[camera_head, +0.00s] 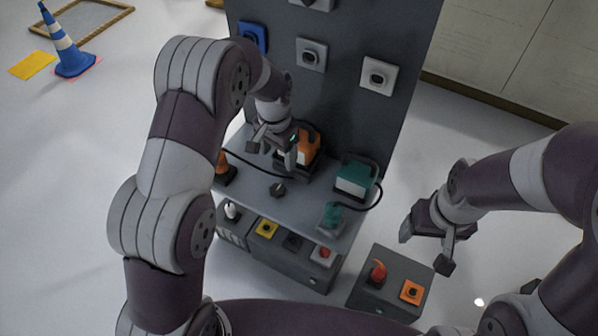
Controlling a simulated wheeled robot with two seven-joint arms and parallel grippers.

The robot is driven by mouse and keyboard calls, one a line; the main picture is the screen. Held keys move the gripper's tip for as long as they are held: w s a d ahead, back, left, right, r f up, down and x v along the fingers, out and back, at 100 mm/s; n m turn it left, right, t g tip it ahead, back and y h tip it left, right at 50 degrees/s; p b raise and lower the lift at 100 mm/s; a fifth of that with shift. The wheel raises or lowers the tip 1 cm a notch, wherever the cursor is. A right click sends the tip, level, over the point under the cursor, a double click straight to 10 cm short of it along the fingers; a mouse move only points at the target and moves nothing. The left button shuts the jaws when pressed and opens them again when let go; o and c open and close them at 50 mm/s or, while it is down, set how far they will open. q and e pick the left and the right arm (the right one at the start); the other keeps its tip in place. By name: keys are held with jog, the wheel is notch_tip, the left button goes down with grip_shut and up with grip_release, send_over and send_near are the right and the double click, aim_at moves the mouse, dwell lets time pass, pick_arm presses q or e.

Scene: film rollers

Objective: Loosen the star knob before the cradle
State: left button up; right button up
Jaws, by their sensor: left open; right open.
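A small dark knob (278,189), which looks like the star knob, stands on the grey bench top (305,206). Behind it, an orange and white device (303,149) sits in a dark holder, probably the cradle, partly hidden by my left gripper. My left gripper (272,154) is open, in front of the device and above and behind the knob in the picture. It looks apart from the knob; whether it touches the device I cannot tell. My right gripper (425,249) is open and empty, right of the bench and near a low grey box.
A teal device (354,178) with a black cable and a teal piece (331,216) are on the bench's right. An orange cone-like item (224,168) is at its left. Below are several switches, and the low box (392,278) has a red knob. A dark panel (330,95) rises behind.

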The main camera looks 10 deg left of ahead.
aim_at(278, 189)
pick_arm(q)
jog(key=f, duration=0.3)
jog(key=s+f, duration=0.1)
jog(key=f, duration=0.3)
jog(key=f+p, duration=0.1)
jog(key=f, duration=0.3)
jog(key=shift+s+a+f, duration=0.1)
jog(key=shift+s+a, duration=0.1)
jog(key=shift+s, duration=0.05)
jog(key=shift+s+f, duration=0.15)
jog(key=shift+f, duration=0.3)
pick_arm(e)
jog(key=shift+s+a+r, duration=0.15)
jog(key=shift+s+r, duration=0.4)
jog(key=shift+r, duration=0.2)
pick_arm(q)
jog(key=c, duration=1.1)
